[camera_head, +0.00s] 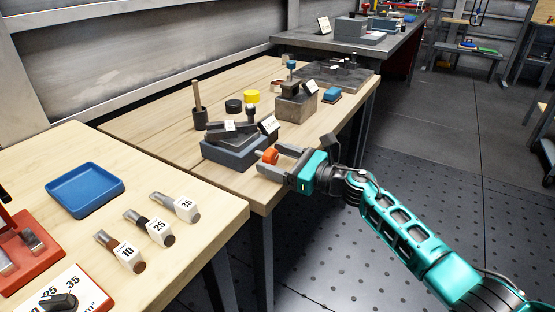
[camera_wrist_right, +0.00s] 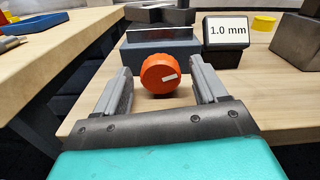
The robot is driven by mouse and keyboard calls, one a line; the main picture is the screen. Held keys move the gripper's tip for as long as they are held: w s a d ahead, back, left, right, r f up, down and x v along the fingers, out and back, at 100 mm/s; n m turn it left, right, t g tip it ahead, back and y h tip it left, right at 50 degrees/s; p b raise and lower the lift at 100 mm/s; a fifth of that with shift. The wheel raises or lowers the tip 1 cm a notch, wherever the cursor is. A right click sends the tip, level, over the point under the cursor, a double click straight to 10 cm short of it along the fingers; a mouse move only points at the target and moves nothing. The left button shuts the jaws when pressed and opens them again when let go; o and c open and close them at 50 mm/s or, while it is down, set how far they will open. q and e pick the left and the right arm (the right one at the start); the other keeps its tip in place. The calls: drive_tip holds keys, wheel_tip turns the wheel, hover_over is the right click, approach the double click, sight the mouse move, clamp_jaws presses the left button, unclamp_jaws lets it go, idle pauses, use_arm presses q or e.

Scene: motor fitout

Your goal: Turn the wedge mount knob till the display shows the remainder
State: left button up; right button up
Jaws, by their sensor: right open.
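The orange knob (camera_head: 270,156) with a white mark is on the near end of the dark wedge mount (camera_head: 228,153). In the right wrist view the knob (camera_wrist_right: 159,74) sits between the two fingers, with gaps at its sides. My right gripper (camera_head: 276,162) is open around the knob; it also shows in the right wrist view (camera_wrist_right: 162,88). The display (camera_wrist_right: 227,31) beside the mount reads 1.0 mm; in the head view this display (camera_head: 268,125) is too small to read. My left gripper is not in view.
A blue tray (camera_head: 85,188), tagged tools marked 10, 25 and 35, and a dial panel (camera_head: 88,285) lie on the near table. Floor to the right is clear.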

drive_tip(key=c, duration=1)
drive_tip(key=shift+m, duration=2.2)
drive_tip(key=shift+c, duration=0.3)
drive_tip(key=o, duration=1.1)
drive_tip(key=shift+c, duration=0.2)
drive_tip(key=p+v, duration=0.1)
drive_tip(key=v, duration=1.2)
